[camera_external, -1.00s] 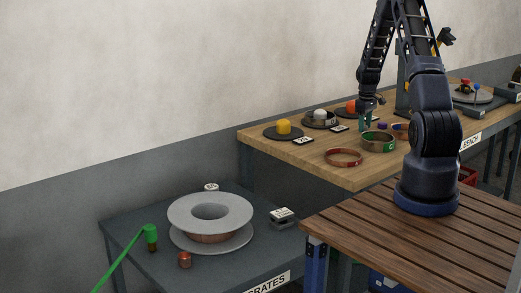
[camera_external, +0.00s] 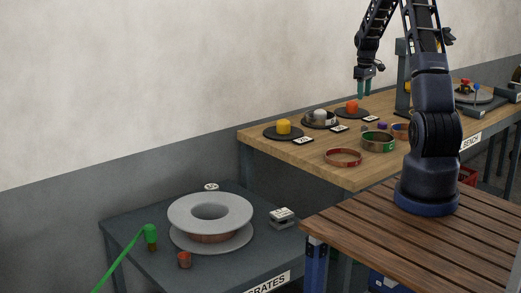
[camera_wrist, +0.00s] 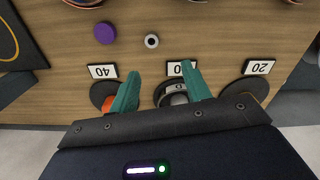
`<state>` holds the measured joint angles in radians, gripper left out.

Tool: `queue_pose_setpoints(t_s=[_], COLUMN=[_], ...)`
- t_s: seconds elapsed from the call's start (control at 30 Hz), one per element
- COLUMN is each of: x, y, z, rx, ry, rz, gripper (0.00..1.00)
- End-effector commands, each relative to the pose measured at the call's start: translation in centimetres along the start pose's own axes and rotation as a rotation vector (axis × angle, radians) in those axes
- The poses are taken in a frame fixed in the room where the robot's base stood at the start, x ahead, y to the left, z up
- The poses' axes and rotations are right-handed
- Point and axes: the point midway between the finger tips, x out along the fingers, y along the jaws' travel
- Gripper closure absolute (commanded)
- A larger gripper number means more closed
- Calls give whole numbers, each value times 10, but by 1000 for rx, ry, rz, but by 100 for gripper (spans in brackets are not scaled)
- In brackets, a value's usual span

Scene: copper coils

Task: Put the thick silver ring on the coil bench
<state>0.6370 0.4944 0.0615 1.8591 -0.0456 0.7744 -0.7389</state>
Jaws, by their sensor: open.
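A thick silver-grey ring (camera_external: 320,124) appears to lie around the grey post on the middle dark disc at the back of the wooden bench (camera_external: 300,153). In the wrist view a grey ring-like shape (camera_wrist: 172,88) shows behind the finger at right, partly hidden by my gripper's body; I cannot tell how it rests. My gripper (camera_external: 364,96) is open and empty, with teal fingers pointing down. It is above the bench, near the orange post (camera_external: 351,107), to the right of the silver ring and apart from it. The open fingers also show in the wrist view (camera_wrist: 161,70).
A yellow post (camera_external: 283,127) stands on the left disc. Number cards stand by the discs. A red-copper ring (camera_external: 343,157) and a green-copper ring (camera_external: 379,141) lie at the front. A purple piece (camera_wrist: 105,33) lies on the bench. A grey spool (camera_external: 210,211) sits on the lower table.

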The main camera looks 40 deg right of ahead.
Motion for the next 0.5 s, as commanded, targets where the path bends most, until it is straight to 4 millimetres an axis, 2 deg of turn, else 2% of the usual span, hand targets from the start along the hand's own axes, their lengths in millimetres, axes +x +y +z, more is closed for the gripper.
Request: queue_pose_setpoints(t_s=[0.03, 0.2, 0.5], x=[-16, -68, -146], y=[-12, -61, -149], z=[-2, -3, 14], rx=[-2, 14, 45], ry=[9, 34, 88], rz=[10, 36, 73], gripper=[52, 52, 52])
